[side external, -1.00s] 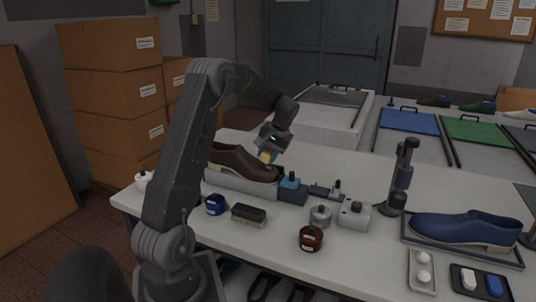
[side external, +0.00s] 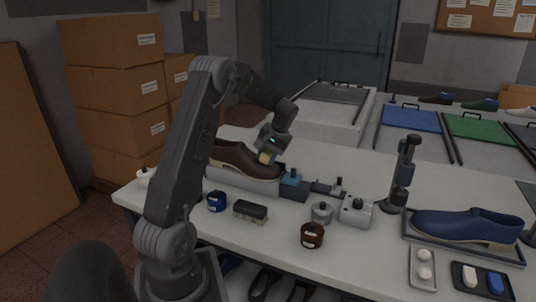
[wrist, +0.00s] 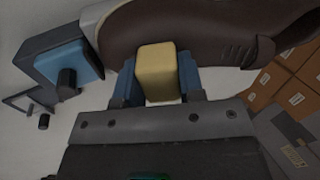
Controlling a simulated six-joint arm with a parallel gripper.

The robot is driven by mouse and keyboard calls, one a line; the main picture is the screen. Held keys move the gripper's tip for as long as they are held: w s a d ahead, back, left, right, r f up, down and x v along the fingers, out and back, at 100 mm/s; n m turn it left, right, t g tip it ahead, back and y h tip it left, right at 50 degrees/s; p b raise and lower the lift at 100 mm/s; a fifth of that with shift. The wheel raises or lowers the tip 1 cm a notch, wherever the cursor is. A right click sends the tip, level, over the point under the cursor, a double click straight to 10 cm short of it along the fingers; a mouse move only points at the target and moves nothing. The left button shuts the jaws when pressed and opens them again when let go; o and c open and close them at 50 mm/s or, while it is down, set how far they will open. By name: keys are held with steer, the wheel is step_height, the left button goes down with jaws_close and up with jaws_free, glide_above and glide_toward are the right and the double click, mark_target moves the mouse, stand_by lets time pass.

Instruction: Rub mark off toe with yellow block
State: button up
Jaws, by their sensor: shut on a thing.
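A brown shoe (side external: 235,158) sits on a light grey stand (side external: 240,183) on the bench, its toe to the right. My gripper (side external: 266,155) is shut on the yellow block (wrist: 158,73), which sits between two blue fingers in the wrist view. In the side view the block (side external: 264,157) is at the shoe's toe end. In the wrist view the block overlaps the edge of the brown shoe (wrist: 205,30); I cannot tell whether they touch. No mark on the toe can be made out.
A blue-topped clamp block (side external: 291,180) stands just right of the toe. A brush (side external: 250,211), a blue jar (side external: 216,201), a brown jar (side external: 312,235) and a grey device (side external: 355,211) stand nearer the front. A blue shoe (side external: 465,227) lies in a tray at right.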

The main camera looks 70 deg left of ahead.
mark_target(274, 167)
steer(key=shift+d+f, duration=0.1)
steer(key=shift+f, duration=0.05)
steer(key=shift+w+d+f, duration=0.35)
steer(key=shift+w+d, duration=0.25)
steer(key=shift+w, duration=0.05)
steer(key=shift+w+d+f, duration=0.3)
steer(key=shift+w+d, duration=0.3)
steer(key=shift+s+a, duration=0.1)
steer(key=shift+s+a+r, duration=0.2)
steer(key=shift+s+a, duration=0.45)
steer(key=shift+s, duration=0.1)
steer(key=shift+s+a+r, duration=0.2)
steer(key=shift+s+a, duration=0.45)
steer(key=shift+s, duration=0.05)
steer(key=shift+v, duration=3.25)
steer(key=shift+w, duration=0.15)
